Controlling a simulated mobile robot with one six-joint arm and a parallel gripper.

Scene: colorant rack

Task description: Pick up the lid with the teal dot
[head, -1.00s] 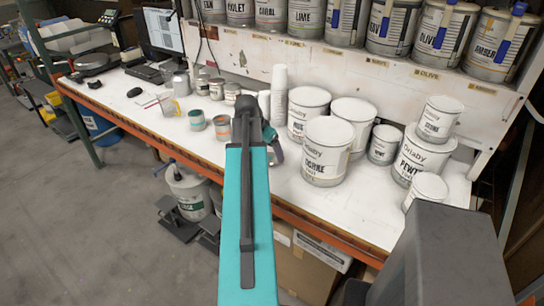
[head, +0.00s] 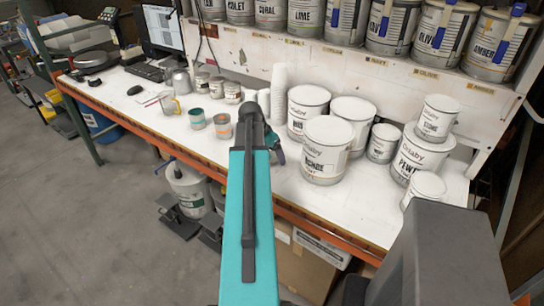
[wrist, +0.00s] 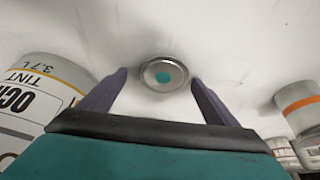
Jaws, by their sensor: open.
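The lid with the teal dot (wrist: 163,76) is a small round silver disc lying on the white bench top in the wrist view. My gripper (wrist: 158,78) is open, with one dark finger at the left of the lid and the other at its right. The lid lies between the fingertips, close to both; I cannot tell whether either touches it. In the head view my arm hides the lid and most of my gripper.
A large ochre paint can (wrist: 40,100) stands left of my gripper in the wrist view, and an orange-banded can (wrist: 298,104) stands right. In the head view, white cans (head: 327,150) crowd the bench right of my arm, with small tins (head: 197,119) left.

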